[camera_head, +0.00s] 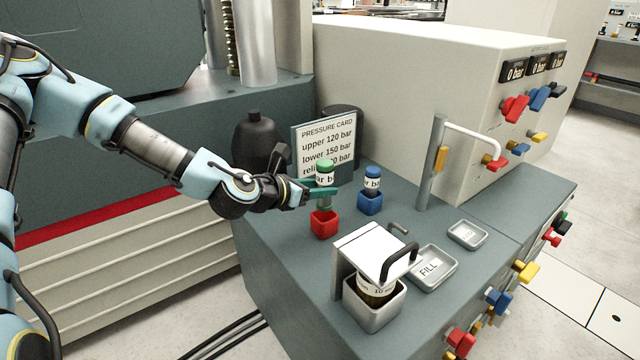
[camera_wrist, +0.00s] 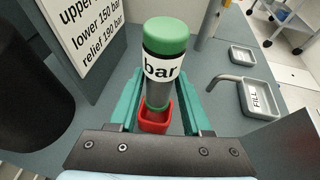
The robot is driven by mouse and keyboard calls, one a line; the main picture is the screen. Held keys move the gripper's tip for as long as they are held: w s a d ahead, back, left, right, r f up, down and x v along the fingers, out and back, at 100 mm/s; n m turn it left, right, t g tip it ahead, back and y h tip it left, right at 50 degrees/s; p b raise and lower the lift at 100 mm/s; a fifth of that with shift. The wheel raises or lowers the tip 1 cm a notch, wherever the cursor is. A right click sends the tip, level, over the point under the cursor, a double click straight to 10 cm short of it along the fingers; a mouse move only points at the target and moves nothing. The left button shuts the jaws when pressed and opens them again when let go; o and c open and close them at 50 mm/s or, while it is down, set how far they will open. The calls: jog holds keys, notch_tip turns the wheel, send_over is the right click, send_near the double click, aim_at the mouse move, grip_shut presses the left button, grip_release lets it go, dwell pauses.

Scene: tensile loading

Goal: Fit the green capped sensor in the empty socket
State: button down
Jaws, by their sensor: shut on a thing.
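The green capped sensor (camera_head: 325,171) is a grey cylinder with a green cap and a white label reading "bar". My gripper (camera_head: 322,194) is shut on it and holds it upright. In the wrist view the sensor (camera_wrist: 161,70) stands between the green fingers of my gripper (camera_wrist: 162,108). The red socket (camera_head: 323,222) is right under the sensor; it also shows in the wrist view (camera_wrist: 154,125). I cannot tell whether the sensor's lower end is inside the socket or just above it. A blue capped sensor (camera_head: 372,184) stands in a blue socket (camera_head: 369,203) to the right.
The pressure card (camera_head: 325,145) and a black bottle (camera_head: 258,142) stand behind my gripper. A metal holder with a lidded jar (camera_head: 372,290) is in front. A FILL tray (camera_head: 432,268), a smaller tray (camera_head: 467,235) and a post with a handle (camera_head: 430,165) are to the right.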

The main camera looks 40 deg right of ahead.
aim_at(320, 210)
jog(key=shift+f, duration=0.65)
jog(key=shift+p, duration=0.45)
dwell(1.5)
jog(key=shift+f+b, duration=1.75)
jog(key=shift+f, duration=1.15)
jog(key=shift+c, duration=1.3)
grip_release()
jog(key=shift+f, duration=0.1)
jog(key=shift+w+a, duration=0.1)
jog(key=shift+a, duration=0.05)
jog(key=v, duration=1)
jog(key=shift+a+r+p, duration=0.25)
jog(key=shift+r+p, duration=0.05)
jog(key=shift+p, duration=0.05)
